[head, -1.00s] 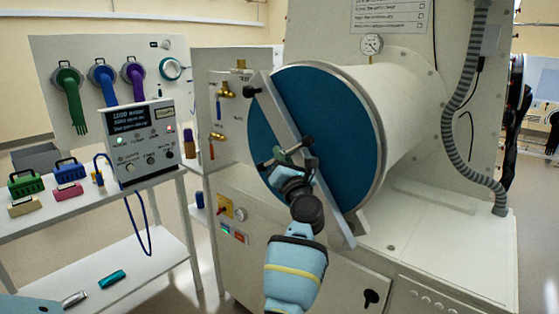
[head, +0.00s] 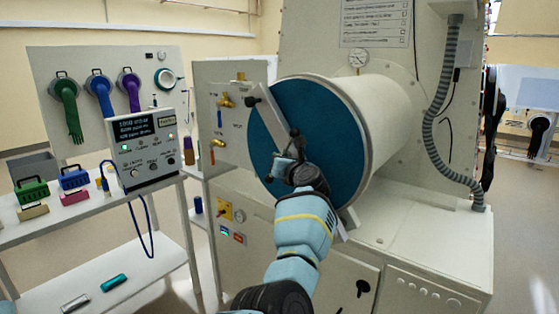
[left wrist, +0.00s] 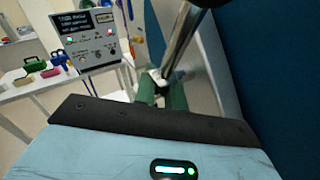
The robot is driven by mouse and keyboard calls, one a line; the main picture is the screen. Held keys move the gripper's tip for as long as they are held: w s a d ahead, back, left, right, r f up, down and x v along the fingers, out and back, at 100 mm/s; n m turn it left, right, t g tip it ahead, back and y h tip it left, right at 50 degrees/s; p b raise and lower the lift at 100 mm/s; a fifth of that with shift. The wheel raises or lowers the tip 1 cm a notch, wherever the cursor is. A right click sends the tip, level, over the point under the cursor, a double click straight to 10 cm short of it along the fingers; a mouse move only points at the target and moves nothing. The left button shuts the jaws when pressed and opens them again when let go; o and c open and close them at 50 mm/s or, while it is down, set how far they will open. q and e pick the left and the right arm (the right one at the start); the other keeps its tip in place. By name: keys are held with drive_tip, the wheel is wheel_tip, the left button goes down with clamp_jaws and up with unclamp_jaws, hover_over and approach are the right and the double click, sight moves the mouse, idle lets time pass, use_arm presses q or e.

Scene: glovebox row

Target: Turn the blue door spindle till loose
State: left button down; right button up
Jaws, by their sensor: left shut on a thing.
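The round blue door (head: 330,120) closes the end of the white cylinder, with a pale metal bar (head: 272,118) slanting across it. The spindle's handle (head: 295,140), a metal rod with dark knobs, sits at the bar's middle in front of the door. My left gripper (head: 283,165) is at this handle, its arm reaching up from below. In the left wrist view its green fingers (left wrist: 163,95) are shut around the metal rod (left wrist: 180,45). The gripper and wrist hide part of the spindle's hub. My right gripper is not in view.
A white shelf (head: 90,210) at the left carries a meter box (head: 145,140) and small coloured cases. A gauge (head: 358,60) stands on the cylinder, and a ribbed grey hose (head: 428,140) hangs at the right. Valves (head: 222,100) are on the panel left of the door.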

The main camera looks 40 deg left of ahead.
use_arm(q)
drive_tip(key=shift+r, duration=0.1)
idle(0.3)
drive_tip(key=c, duration=1.7)
unclamp_jaws()
drive_tip(key=shift+a, duration=0.1)
drive_tip(key=shift+c, duration=0.2)
drive_tip(key=shift+d, duration=0.2)
drive_tip(key=v, duration=0.7)
drive_tip(key=shift+s+d+p, duration=0.15)
drive_tip(key=shift+s+p, duration=0.05)
drive_tip(key=shift+p, duration=0.2)
